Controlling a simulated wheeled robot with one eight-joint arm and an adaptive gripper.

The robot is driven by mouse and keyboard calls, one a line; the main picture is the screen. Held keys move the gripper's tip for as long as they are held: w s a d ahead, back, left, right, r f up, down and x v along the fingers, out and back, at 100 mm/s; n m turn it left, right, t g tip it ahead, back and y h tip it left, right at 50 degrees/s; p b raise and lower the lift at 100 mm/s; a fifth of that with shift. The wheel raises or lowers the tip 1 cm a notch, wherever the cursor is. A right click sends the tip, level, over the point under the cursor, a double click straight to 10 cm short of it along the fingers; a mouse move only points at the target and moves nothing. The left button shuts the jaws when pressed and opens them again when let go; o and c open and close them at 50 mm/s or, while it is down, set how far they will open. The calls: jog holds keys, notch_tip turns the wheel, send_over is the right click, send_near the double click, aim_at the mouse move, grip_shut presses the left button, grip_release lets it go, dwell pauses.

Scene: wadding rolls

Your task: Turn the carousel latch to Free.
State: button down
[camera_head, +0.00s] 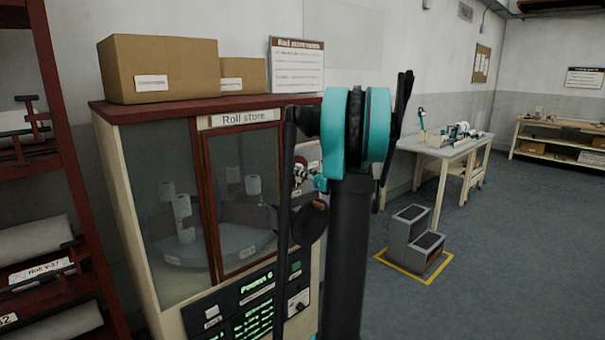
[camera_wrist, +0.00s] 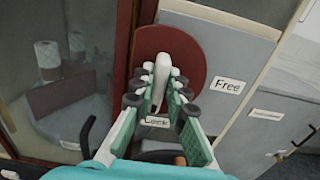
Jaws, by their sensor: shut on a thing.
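The carousel latch has a red round plate (camera_wrist: 198,58) with a pale lever (camera_wrist: 162,75) across it. My gripper (camera_wrist: 161,92) has its green-padded fingers on both sides of the lever and is shut on it. The lever stands roughly upright in the wrist view. A Free label (camera_wrist: 227,86) is right of the plate; another label (camera_wrist: 157,121) shows between the fingers, partly hidden and hard to read. In the head view my gripper (camera_head: 312,179) is at the right side of the Roll store cabinet (camera_head: 155,112), and my arm hides most of the latch.
Behind the cabinet's glass is a round carousel (camera_head: 190,249) with several white rolls. A control panel (camera_head: 250,308) is below the door. A rack (camera_head: 75,150) stands at left. A grey step (camera_head: 416,238) and a table (camera_head: 444,148) are at right, with open floor beyond.

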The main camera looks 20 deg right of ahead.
jog(key=shift+n, duration=0.3)
jog(key=shift+s+a+f+n, duration=0.1)
jog(key=shift+a+f+n, duration=0.1)
jog(key=shift+n, duration=2.65)
jog(key=shift+s+a+f+n, duration=0.1)
jog(key=shift+a+f+n, duration=0.1)
jog(key=shift+n, duration=2.7)
jog(key=shift+a+f+n, duration=0.1)
jog(key=shift+f+n, duration=0.1)
jog(key=shift+n, duration=2.65)
jog(key=c, duration=1.5)
grip_release()
jog(key=shift+c, duration=0.2)
jog(key=shift+s, duration=0.1)
